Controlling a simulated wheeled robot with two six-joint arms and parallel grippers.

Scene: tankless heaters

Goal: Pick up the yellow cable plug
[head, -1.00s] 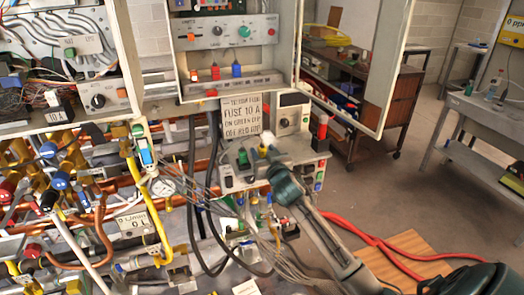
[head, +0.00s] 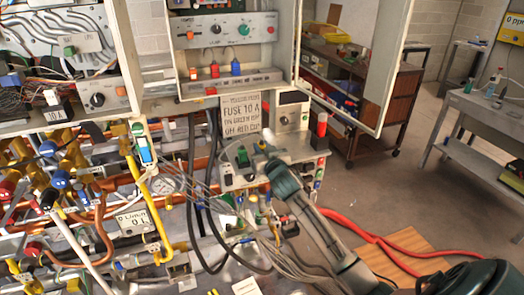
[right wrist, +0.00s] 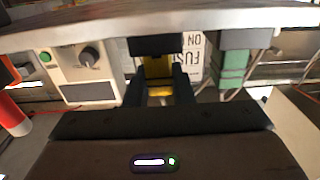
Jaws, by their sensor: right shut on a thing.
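The yellow cable plug (right wrist: 157,72) sits between the two dark fingers of my right gripper (right wrist: 160,88) in the right wrist view. The gripper is shut on it, and the fingers hide part of its sides. In the head view my right gripper (head: 265,143) is at the small grey control box below the fuse sign. The plug is too small and covered to make out clearly there. My left gripper is not in view.
The grey control box (head: 305,148) has a red-topped post (head: 321,126) at its right. The fuse sign (head: 241,117) stands behind. Pipes, valves and loose cables crowd the left. An open cabinet door (head: 352,60) hangs above right. Red hoses (head: 375,238) lie on the floor.

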